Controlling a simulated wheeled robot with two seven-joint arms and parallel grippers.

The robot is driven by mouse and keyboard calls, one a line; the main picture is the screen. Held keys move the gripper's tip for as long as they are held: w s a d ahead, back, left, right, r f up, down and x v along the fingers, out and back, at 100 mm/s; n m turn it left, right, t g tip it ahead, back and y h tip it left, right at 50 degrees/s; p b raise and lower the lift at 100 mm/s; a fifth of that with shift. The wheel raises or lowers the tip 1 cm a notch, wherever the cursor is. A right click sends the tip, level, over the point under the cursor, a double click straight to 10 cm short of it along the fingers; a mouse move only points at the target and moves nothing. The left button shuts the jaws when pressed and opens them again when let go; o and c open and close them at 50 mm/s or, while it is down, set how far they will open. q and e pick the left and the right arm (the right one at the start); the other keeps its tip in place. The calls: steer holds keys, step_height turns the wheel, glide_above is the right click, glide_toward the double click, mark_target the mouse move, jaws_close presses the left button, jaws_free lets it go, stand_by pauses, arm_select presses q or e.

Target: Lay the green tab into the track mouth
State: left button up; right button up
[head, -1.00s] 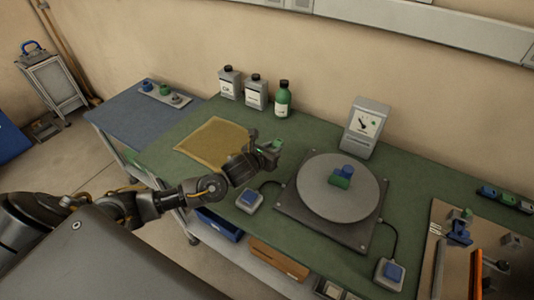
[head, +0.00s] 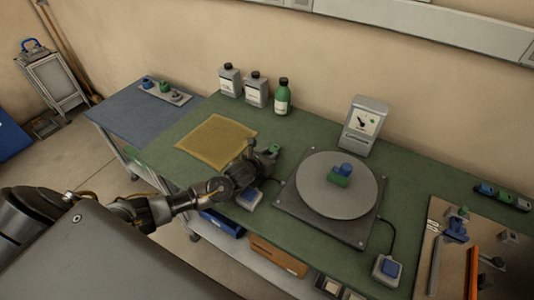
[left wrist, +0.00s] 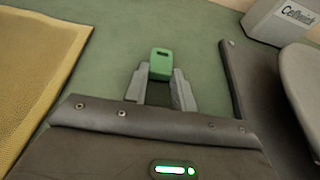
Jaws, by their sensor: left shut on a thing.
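My left gripper (head: 268,154) is shut on the green tab (left wrist: 161,64). In the left wrist view the tab is a small rounded green piece with a dark slot near its top, standing out between the grey fingertips. In the head view the tab (head: 274,149) is tiny at the gripper's tip. The gripper is over the green bench, left of the round turntable (head: 312,199). A green block with a blue piece on it (head: 341,179) sits on the turntable. I cannot pick out the track mouth with certainty. My right gripper is not in view.
A yellow mat (head: 214,141) lies left of the gripper. A blue-buttoned pedal box (head: 249,199) is just in front of it. A grey meter (head: 362,124) and bottles (head: 282,97) stand at the back. A tool board (head: 440,215) lies at the right.

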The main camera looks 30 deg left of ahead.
arm_select(q)
steer(key=shift+s+f+b, duration=0.15)
steer(key=shift+f+b, duration=0.3)
steer(key=shift+f, duration=0.15)
steer(key=o, duration=0.9)
steer(key=shift+s+d+f, duration=0.1)
steer(key=shift+f, duration=0.1)
steer(key=shift+o, duration=0.2)
steer(key=shift+r, duration=0.3)
steer(key=shift+r+p, duration=0.55)
steer(key=shift+p, duration=0.15)
steer(key=shift+s+a+f+b, duration=0.3)
steer(key=shift+s+b, duration=0.15)
steer(key=shift+s, duration=0.1)
steer(key=v, duration=0.3)
steer(key=b+v, duration=0.1)
steer(key=v, duration=0.5)
steer(key=shift+s+d+r, duration=0.1)
steer(key=shift+d+r, duration=0.1)
steer(key=shift+r, duration=0.3)
steer(key=shift+s+a+r, duration=0.1)
steer(key=shift+s+r, duration=0.25)
steer(key=shift+s, duration=0.15)
steer(key=shift+r, duration=0.1)
